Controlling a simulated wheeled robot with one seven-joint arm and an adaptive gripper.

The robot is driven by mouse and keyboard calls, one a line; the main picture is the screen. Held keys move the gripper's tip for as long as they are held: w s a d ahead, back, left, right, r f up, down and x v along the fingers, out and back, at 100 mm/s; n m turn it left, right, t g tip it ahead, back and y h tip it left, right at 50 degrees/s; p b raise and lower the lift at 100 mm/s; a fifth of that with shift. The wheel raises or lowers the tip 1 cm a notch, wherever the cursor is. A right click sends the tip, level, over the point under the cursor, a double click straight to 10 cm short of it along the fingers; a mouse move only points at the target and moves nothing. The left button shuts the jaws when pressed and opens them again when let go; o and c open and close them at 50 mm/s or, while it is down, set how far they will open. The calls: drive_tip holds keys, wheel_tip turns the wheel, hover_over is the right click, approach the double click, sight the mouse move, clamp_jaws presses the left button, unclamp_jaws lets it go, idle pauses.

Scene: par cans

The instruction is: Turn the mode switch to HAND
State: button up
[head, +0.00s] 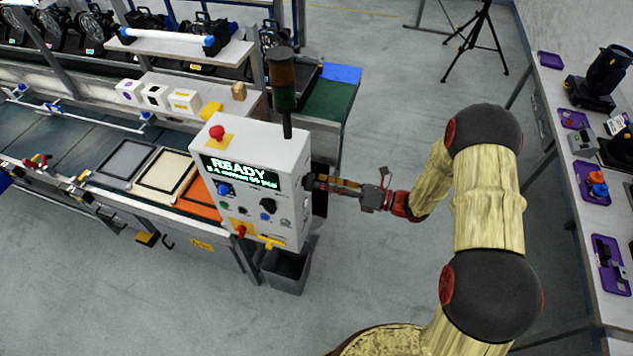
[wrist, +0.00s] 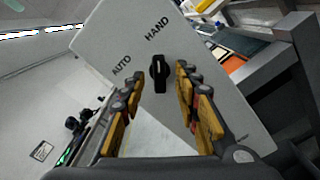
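The mode switch (wrist: 158,73) is a black knob on a pale grey panel face, large in the wrist view. The label AUTO (wrist: 121,65) is to its upper left, and HAND (wrist: 157,30) is straight above it in the picture. The knob's long handle stands upright in the picture, its upper end toward HAND. My gripper (wrist: 157,82) is open, with one yellow-padded finger on each side of the knob; I cannot tell whether they touch it. In the head view my gripper (head: 312,183) is at the right side of the white control box (head: 291,160); the switch is hidden there.
A signal tower (head: 281,80) stands on top. A grey bin (head: 287,268) is below. A conveyor lies left; a bench (head: 560,150) lies right, with open floor between.

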drive_tip(key=v, duration=0.9)
